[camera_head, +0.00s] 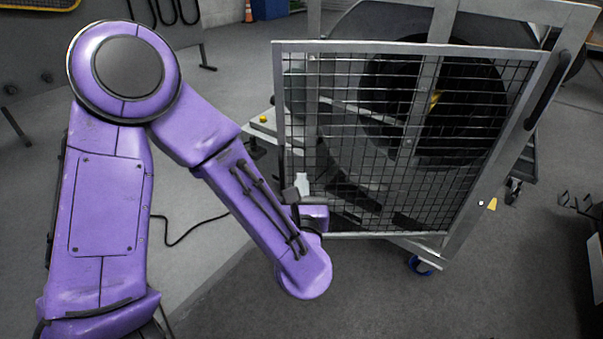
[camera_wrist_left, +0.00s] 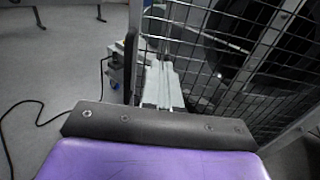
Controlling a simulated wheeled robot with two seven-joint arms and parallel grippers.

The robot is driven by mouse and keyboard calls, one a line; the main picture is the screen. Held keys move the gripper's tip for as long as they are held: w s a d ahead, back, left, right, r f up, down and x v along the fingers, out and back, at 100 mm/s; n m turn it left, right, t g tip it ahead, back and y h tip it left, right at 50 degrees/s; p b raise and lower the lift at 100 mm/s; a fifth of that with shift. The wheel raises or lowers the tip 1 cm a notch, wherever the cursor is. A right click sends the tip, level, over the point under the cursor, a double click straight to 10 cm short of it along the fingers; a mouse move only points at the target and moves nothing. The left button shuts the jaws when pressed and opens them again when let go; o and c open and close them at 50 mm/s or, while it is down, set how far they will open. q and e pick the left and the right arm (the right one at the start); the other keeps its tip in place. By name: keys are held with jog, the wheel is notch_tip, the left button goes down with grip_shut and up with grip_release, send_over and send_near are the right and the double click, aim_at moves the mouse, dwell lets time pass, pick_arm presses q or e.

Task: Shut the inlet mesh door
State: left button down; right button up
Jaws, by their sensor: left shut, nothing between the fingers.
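The inlet mesh door (camera_head: 412,47), a pale metal frame with dark wire mesh, stands in front of the fan machine in the head view. It looks ajar, with its left edge swung out from the machine's frame. The mesh also fills the right of the left wrist view (camera_wrist_left: 228,45). My left gripper (camera_head: 303,183) is shut and empty by the door's lower left part. Its pale fingers (camera_wrist_left: 162,85) point toward the mesh in the wrist view; I cannot tell whether they touch it. My right gripper is not in view.
Behind the mesh is a large dark round inlet (camera_head: 465,95). The wheeled machine frame has a black handle (camera_head: 547,92) at right and a blue caster (camera_head: 420,265) below. A black cable (camera_head: 190,232) lies on the floor at left. The floor at front right is clear.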

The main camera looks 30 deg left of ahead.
aim_at(302, 150)
pick_arm(q)
jog(key=x, duration=0.9)
jog(key=shift+w+a+b, duration=0.1)
jog(key=shift+w+b, duration=0.2)
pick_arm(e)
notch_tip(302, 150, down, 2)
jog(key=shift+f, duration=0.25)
